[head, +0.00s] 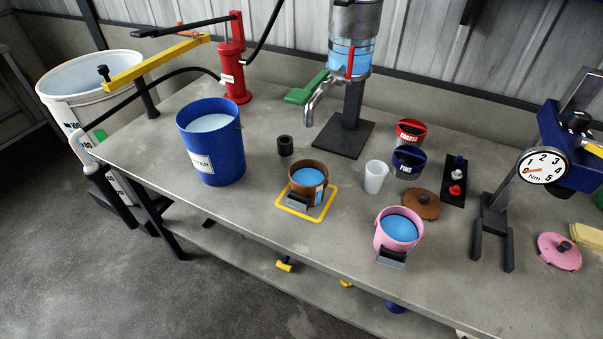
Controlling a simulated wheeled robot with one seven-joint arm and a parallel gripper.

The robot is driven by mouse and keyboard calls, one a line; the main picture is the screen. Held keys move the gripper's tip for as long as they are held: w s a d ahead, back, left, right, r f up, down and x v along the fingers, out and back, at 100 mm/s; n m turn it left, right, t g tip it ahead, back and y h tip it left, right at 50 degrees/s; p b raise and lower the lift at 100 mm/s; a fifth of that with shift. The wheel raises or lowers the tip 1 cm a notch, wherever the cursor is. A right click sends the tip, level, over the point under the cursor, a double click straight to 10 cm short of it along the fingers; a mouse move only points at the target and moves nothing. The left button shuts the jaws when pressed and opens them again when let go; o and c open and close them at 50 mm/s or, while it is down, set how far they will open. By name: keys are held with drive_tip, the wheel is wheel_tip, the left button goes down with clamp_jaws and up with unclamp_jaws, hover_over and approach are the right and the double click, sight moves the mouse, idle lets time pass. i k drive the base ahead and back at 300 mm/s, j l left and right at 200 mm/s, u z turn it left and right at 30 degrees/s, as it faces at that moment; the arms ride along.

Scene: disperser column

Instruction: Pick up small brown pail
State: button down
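The small brown pail (294,189) stands upright on the table, right of the blue bucket and below the dispenser spout. It is open at the top and holds light blue liquid. A pale label shows on its right side, and a grey and black block is at its front. A yellow square outline (280,206) on the table surrounds its base. My gripper is not in the head view.
A pink pail (383,238) with blue liquid stands at the front right. Nearby are a white cup (375,177), a brown lid (422,204), a black cylinder (285,146) and a blue bucket (222,160). The dispenser (350,50) rises behind. Bare table (255,205) lies left of the pail.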

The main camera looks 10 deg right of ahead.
sight(308, 177)
drive_tip(key=i+l+u, duration=0.2)
drive_tip(key=l, duration=0.2)
drive_tip(key=l+u, duration=0.2)
drive_tip(key=l, duration=0.2)
drive_tip(key=i+u, duration=0.1)
drive_tip(key=u, duration=0.3)
drive_tip(key=l+u, duration=0.1)
drive_tip(key=u, duration=0.35)
drive_tip(key=i+l+u, duration=0.15)
drive_tip(key=u, duration=0.25)
drive_tip(key=i+l, duration=0.1)
drive_tip(key=l, duration=0.1)
